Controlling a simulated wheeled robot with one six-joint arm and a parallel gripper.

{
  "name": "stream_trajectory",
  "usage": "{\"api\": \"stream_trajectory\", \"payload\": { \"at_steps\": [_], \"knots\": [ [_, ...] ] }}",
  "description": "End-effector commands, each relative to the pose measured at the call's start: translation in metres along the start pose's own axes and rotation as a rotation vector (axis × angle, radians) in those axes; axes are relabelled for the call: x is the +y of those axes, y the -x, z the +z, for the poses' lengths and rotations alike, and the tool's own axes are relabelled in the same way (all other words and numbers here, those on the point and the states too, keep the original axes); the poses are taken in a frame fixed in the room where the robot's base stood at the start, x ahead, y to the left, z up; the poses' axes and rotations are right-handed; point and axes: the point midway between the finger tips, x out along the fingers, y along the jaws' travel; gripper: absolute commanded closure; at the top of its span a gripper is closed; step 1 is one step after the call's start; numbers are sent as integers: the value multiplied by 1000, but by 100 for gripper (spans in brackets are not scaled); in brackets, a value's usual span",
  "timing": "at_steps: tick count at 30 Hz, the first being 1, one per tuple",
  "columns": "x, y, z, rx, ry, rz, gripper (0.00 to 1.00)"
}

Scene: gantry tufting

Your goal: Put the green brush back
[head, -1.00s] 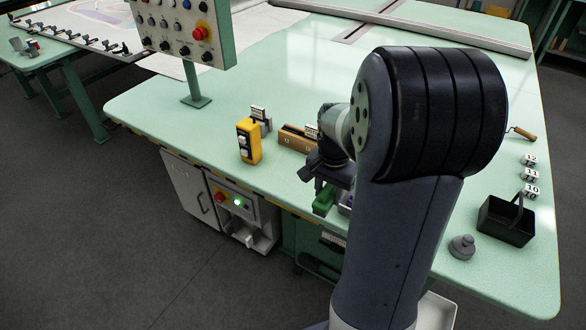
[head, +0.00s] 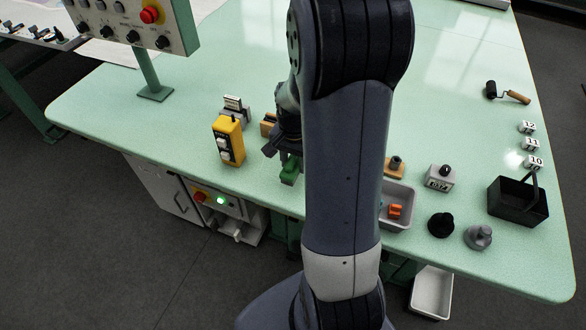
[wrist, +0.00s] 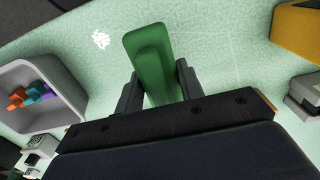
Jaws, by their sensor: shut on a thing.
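The green brush (head: 290,170) is near the front edge of the table, under my wrist, partly covered by my gripper (head: 284,152) in the head view. In the wrist view the green brush (wrist: 150,55) sits between the two dark fingers of my gripper (wrist: 157,82), which are shut on it. Its far end points away from the wrist, over the pale green tabletop (wrist: 215,50). I cannot tell whether its lower end touches the table.
A yellow pendant (head: 228,143) stands left of the gripper. A grey tray (head: 407,222) with small coloured pieces is right of my arm, also in the wrist view (wrist: 70,75). A black basket (head: 510,212) is far right. A small white patch (wrist: 100,38) marks the tabletop.

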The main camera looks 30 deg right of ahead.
Motion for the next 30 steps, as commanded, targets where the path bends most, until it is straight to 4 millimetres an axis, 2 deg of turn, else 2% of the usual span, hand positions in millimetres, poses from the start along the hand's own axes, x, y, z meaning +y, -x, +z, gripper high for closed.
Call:
{"api": "stream_trajectory", "payload": {
  "at_steps": [7, 20, 21, 28, 30],
  "knots": [
    [0, -32, 0, -2, 0, 2, 82],
    [0, -40, 0, 0, 0, 0, 82],
    [0, -39, 0, 0, 0, 0, 61],
    [0, -39, 0, 0, 0, 0, 43],
    [0, -39, 0, 0, 0, 0, 42]
  ]
}}
